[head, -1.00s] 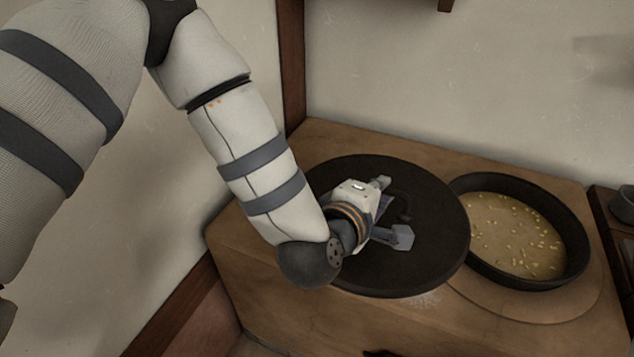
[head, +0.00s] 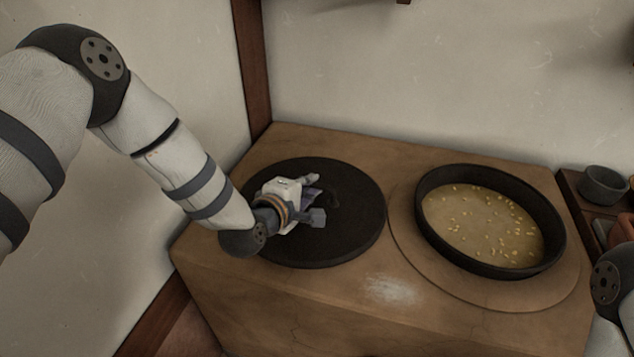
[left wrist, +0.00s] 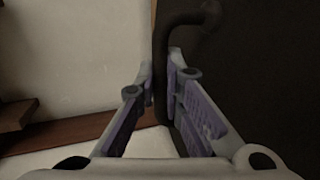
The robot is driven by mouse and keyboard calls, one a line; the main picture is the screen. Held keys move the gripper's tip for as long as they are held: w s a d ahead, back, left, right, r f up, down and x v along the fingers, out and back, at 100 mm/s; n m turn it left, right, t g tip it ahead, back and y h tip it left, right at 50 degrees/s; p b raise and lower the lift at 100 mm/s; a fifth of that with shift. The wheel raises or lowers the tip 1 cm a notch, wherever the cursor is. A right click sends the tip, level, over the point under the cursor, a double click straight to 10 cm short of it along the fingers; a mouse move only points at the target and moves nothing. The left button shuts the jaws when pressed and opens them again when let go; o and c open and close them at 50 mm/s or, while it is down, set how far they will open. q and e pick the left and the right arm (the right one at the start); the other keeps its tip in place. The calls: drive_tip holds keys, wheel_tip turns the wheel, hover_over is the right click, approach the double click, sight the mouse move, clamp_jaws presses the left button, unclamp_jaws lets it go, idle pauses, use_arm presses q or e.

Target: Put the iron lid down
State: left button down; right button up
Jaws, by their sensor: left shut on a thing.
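The iron lid (head: 350,222) is a dark round disc over the left part of the clay stove top (head: 320,300). It looks flat and level there, but I cannot tell whether its underside touches the top. My left gripper (head: 316,200) is at the lid's middle, shut on its bent dark handle. In the left wrist view the handle (left wrist: 185,22) runs down between the fingers (left wrist: 161,88), with the dark lid (left wrist: 270,70) filling the right side. The fingers hide part of the handle. My right gripper is out of view.
A black pan (head: 480,176) of yellowish grain stands on a raised ring at the right of the stove, apart from the lid. A grey bowl (head: 604,184) sits on a shelf at far right. Walls close in behind and left. The front middle of the top is clear.

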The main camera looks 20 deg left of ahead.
use_arm(q)
drive_tip(key=shift+w+a+f, duration=0.1)
drive_tip(key=shift+w+a, duration=0.1)
drive_tip(key=shift+w, duration=0.1)
drive_tip(key=shift+w+f+b, duration=0.1)
drive_tip(key=shift+f+b, duration=0.25)
drive_tip(key=shift+f, duration=1.2)
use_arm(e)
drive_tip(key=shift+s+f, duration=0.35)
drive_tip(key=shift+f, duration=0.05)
use_arm(q)
drive_tip(key=shift+f, duration=0.1)
drive_tip(key=shift+f, duration=0.1)
drive_tip(key=c, duration=1.7)
unclamp_jaws()
drive_tip(key=shift+f, duration=0.2)
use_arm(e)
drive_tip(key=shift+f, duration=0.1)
use_arm(q)
drive_tip(key=shift+r, duration=0.1)
